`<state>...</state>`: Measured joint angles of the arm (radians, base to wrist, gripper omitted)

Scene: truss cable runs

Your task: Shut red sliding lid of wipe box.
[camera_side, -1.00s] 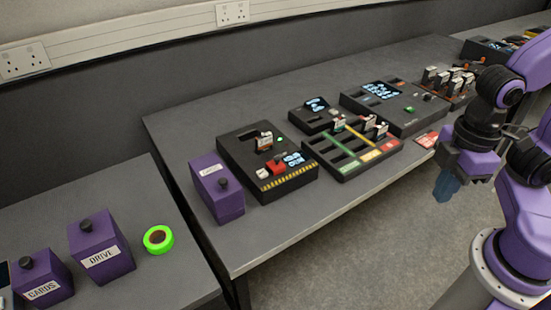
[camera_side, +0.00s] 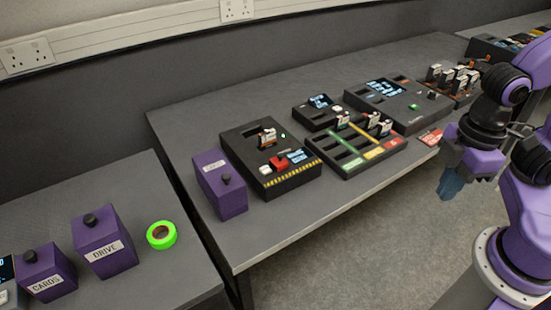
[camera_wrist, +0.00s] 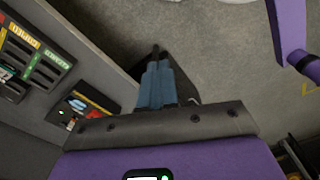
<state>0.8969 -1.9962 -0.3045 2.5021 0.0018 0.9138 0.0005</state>
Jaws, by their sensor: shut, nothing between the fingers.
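I cannot make out a wipe box with a red sliding lid in either view. My gripper (camera_side: 451,188) has blue fingers pointing down over the floor, in front of the long table and apart from everything on it. In the wrist view the fingers (camera_wrist: 156,68) are together with nothing between them. A small flat red and white item (camera_side: 431,137) lies near the table's front edge, left of my gripper; it is too small to tell what it is.
The long grey table (camera_side: 290,228) holds several black device trays, including one with a yellow-striped front (camera_side: 285,179). A purple lidded box (camera_side: 220,187) stands at its left end. Purple boxes marked DRIVE (camera_side: 103,243) and CARDS (camera_side: 45,276) and a green tape roll (camera_side: 161,235) are on the left table.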

